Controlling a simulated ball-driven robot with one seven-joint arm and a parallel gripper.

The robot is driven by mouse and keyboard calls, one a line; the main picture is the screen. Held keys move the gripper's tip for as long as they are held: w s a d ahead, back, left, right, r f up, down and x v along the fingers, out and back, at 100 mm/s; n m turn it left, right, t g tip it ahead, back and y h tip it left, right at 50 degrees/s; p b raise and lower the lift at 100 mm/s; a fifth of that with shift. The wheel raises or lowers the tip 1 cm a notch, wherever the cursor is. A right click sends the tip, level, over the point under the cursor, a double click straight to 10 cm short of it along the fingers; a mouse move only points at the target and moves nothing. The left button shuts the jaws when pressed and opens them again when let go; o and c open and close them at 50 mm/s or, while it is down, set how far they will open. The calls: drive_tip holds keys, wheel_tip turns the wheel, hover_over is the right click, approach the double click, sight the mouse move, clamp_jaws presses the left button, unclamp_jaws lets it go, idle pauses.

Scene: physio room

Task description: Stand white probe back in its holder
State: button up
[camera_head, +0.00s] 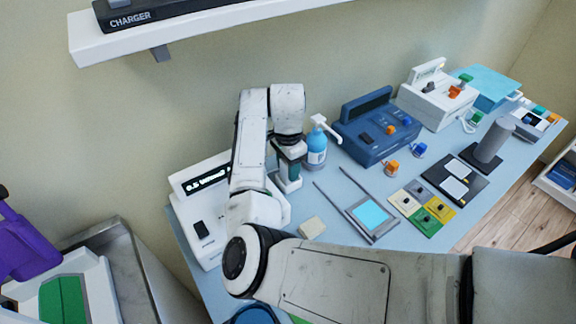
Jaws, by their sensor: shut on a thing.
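My gripper (290,160) points down beside the white unit with a lit display (214,180), at the left end of the blue table. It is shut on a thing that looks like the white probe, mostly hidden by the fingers. A small white block-like part (288,184) shows just below the fingers; I cannot tell whether it is the holder or part of the probe. My own forearm covers the area in front, so any contact between probe and holder cannot be seen.
A blue pump bottle (317,148) stands close right of my gripper. A blue device (376,128) and a white device (437,98) stand farther right. A wall shelf (190,27) hangs above.

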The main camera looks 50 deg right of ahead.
drive_tip(key=o, duration=1.7)
drive_tip(key=shift+r, duration=0.15)
drive_tip(key=shift+r+p, duration=3.2)
drive_tip(key=shift+r, duration=0.2)
drive_tip(key=shift+s+f, duration=0.1)
drive_tip(key=shift+s, duration=0.05)
